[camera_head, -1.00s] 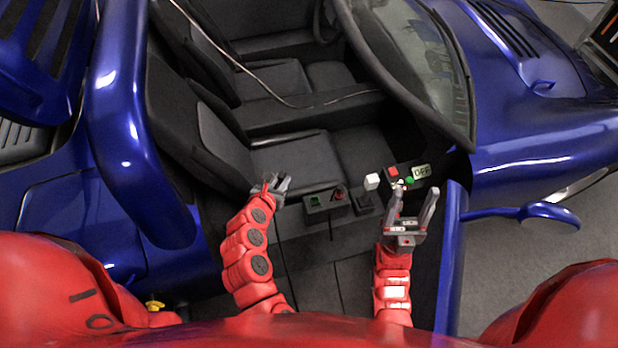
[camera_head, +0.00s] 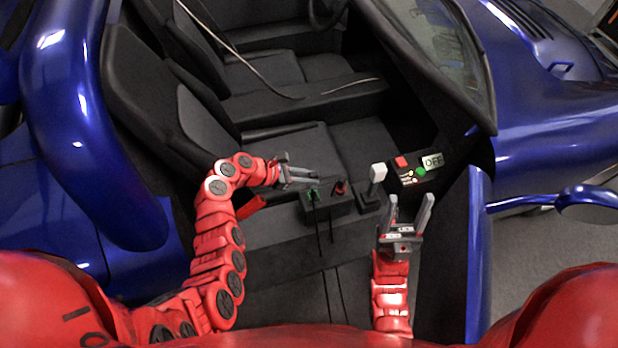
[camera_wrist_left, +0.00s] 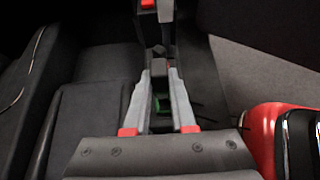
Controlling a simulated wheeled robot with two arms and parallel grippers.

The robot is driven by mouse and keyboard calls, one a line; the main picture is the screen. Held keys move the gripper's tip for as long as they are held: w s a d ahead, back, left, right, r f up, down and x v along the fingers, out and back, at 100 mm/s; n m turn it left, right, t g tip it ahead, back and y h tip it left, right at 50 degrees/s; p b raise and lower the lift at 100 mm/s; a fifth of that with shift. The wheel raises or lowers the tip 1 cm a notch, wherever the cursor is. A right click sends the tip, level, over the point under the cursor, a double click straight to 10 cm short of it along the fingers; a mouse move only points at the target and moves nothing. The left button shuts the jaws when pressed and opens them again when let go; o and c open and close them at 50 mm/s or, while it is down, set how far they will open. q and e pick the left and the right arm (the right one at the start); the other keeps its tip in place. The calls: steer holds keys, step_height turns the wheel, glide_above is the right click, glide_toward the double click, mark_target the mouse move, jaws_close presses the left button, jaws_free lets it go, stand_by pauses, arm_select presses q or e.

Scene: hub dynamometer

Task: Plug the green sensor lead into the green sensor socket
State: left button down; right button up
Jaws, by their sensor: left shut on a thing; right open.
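My left gripper (camera_head: 314,180) is at the left end of a black socket box (camera_head: 343,203) on the near seat's edge. In the left wrist view a green piece (camera_wrist_left: 160,104), the green sensor lead, is between its fingers, which are shut on it. Green (camera_head: 313,193) also shows at the box's left part, just below the fingertips. I cannot tell lead from green socket there, nor whether the plug is seated. My right gripper (camera_head: 410,203) is open and empty, to the right of the box and below the lever.
A red connector (camera_head: 340,187) is at the box's right part. Thin dark cords (camera_head: 331,233) hang from the box. A white-knobbed lever (camera_head: 378,172) and a panel with a red button (camera_head: 401,161), green button (camera_head: 421,172) and OFF display (camera_head: 433,160) are to the right. The blue door (camera_head: 477,260) edges the right side.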

arm_select(q)
steer(key=shift+f+b, duration=2.45)
steer(key=shift+b, duration=0.1)
steer(key=shift+r, duration=0.1)
steer(key=shift+p, duration=0.6)
steer(key=shift+f, duration=0.4)
steer(key=shift+f, duration=0.3)
steer(key=shift+f, duration=0.15)
